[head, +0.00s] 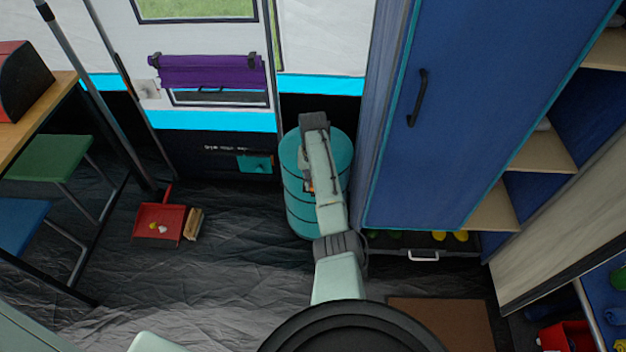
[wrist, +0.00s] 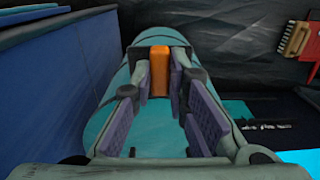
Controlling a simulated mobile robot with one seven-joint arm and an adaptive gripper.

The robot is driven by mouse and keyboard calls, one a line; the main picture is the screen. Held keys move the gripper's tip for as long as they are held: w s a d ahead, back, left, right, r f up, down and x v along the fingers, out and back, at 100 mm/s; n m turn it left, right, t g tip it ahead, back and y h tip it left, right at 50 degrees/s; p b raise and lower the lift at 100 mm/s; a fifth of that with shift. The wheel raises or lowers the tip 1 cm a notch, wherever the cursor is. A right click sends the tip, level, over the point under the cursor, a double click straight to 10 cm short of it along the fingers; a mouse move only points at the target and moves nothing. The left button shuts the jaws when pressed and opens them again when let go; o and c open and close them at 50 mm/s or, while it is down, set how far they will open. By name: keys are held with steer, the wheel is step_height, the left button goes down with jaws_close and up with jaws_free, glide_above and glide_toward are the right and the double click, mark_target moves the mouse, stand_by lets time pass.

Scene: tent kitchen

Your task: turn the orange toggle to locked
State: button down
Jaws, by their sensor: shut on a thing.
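The orange toggle (wrist: 159,68) shows in the wrist view as an upright orange block at the top of the teal barrel (wrist: 150,128). My gripper (wrist: 160,82) is shut on it, with one purple-padded finger on each side. The lower part of the toggle between the pads is partly hidden. In the head view the teal barrel (head: 299,213) stands on the floor beside the blue cabinet. My arm covers most of its middle, and only a small orange spot shows there. I cannot read any lock marking.
The tall blue cabinet (head: 480,110) stands close on the right of the barrel. A red dustpan (head: 158,222) with a brush (head: 194,224) lies on the floor to the left. The tent wall with a purple roll (head: 207,71) is behind. Stools (head: 48,158) stand far left.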

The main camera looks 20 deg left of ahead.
steer(key=c, duration=1.6)
jaws_free()
steer(key=shift+o, duration=0.2)
step_height(320, 180, up, 12)
